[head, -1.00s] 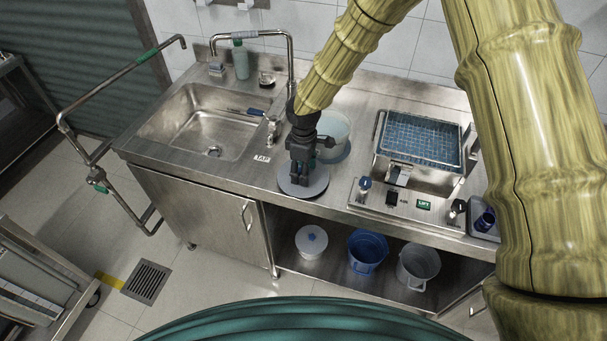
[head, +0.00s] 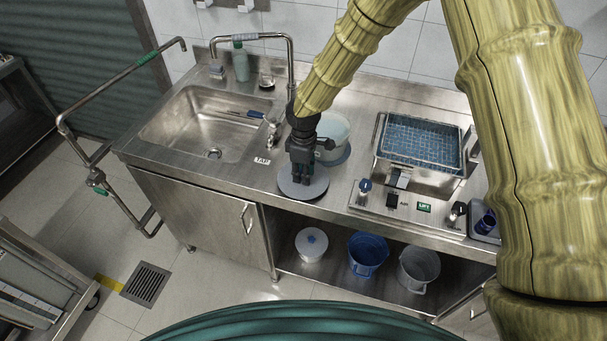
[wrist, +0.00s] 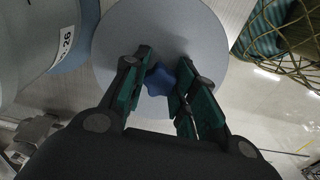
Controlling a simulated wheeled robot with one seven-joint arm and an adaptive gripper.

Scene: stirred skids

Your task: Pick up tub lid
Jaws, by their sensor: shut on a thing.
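The tub lid (head: 314,189) is a flat grey disc near the front edge of the steel counter. In the wrist view the lid (wrist: 115,40) has a blue lobed knob (wrist: 160,79) at its middle. My gripper (head: 302,180) points down over the lid. In the wrist view my gripper (wrist: 160,85) has its green-padded fingers on either side of the knob, shut on it. The fingers hide the knob in the head view. I cannot tell whether the lid is clear of the counter.
A pale tub (head: 334,128) stands just behind the lid. A sink (head: 205,128) with a tap lies left. A blue mesh basket (head: 420,142) and a control panel (head: 408,203) are right. Buckets (head: 367,254) stand on the shelf below.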

